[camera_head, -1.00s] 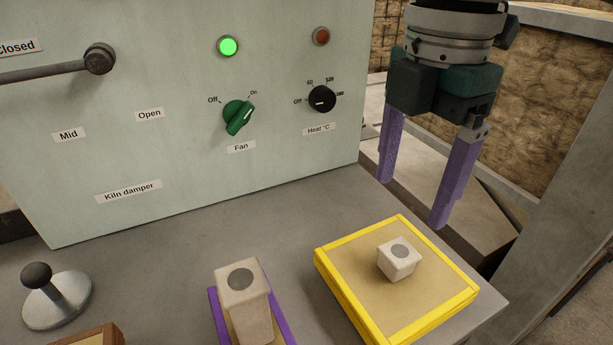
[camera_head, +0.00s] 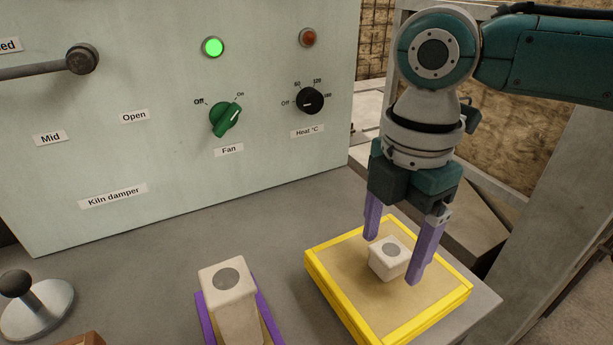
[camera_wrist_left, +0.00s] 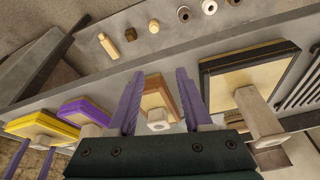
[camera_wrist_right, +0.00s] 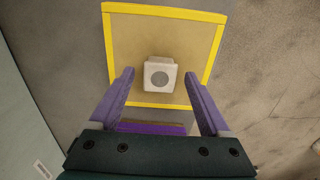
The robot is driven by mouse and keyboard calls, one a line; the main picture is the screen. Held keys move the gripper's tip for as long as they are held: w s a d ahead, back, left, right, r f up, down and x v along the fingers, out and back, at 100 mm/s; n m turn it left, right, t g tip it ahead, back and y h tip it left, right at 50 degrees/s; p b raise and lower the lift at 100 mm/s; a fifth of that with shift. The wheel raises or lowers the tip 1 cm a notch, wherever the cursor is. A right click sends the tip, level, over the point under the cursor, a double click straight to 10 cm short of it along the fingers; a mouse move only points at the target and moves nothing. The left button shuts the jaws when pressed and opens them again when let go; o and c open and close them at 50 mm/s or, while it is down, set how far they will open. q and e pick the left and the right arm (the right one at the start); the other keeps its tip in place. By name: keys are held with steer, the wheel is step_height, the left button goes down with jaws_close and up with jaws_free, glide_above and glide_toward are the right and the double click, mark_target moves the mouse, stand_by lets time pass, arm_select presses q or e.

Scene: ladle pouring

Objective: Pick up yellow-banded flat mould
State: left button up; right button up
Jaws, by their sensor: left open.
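The yellow-banded flat mould (camera_head: 338,252) lies on the grey bench at the right in the head view, with a short pale knob (camera_head: 387,263) on its top. The right wrist view shows its yellow rim (camera_wrist_right: 165,11) and the knob (camera_wrist_right: 161,76). My right gripper (camera_head: 391,260) is open, with one purple finger on each side of the knob. In the right wrist view its fingertips (camera_wrist_right: 159,73) are apart from the knob, with gaps on both sides. My left gripper (camera_wrist_left: 158,72) is open and empty in the left wrist view, with a brown-banded mould (camera_wrist_left: 150,100) seen between its fingers.
A purple-banded mould (camera_head: 207,322) with a taller pale block (camera_head: 230,300) stands left of the yellow one. A panel (camera_head: 150,150) with knobs and lamps rises behind. A black-knobbed metal handle (camera_head: 17,284) stands at the left. The bench's right edge is close to the yellow mould.

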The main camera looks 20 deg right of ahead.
jaws_close()
stand_by(0.4)
stand_by(0.8)
